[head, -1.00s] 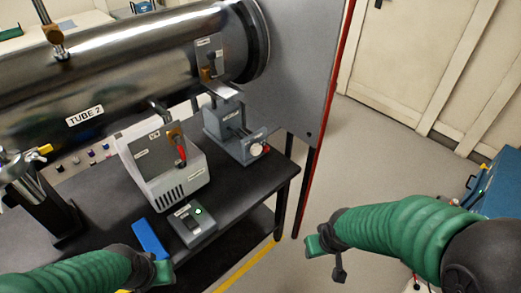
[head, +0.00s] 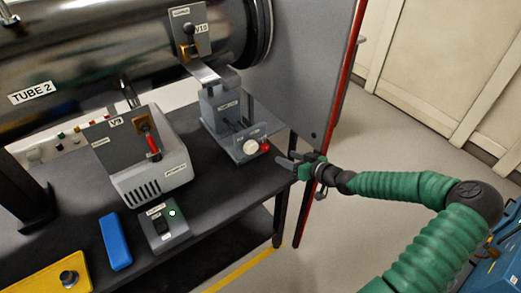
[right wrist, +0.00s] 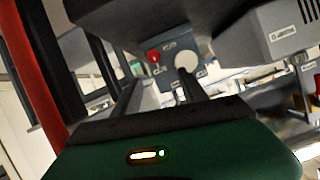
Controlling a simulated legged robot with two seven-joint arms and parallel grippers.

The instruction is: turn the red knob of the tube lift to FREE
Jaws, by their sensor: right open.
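The tube lift (head: 222,115) is a grey stand on the black bench, below the end of the steel tube. On its sloped front are a white round knob (head: 251,146) and a small red knob (head: 265,146) to its right. Both also show in the right wrist view, the red knob (right wrist: 154,57) left of the white knob (right wrist: 187,63). The labels beside them are too small to read. My right gripper (head: 282,164) is open and empty, just right of and below the red knob, apart from it. My left gripper is out of view.
A grey box labelled V9 (head: 150,185), a small switch box with a green light (head: 165,232), a blue block (head: 115,242) and a yellow box (head: 62,278) stand on the bench. A grey panel with a red edge (head: 340,85) rises behind my right gripper.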

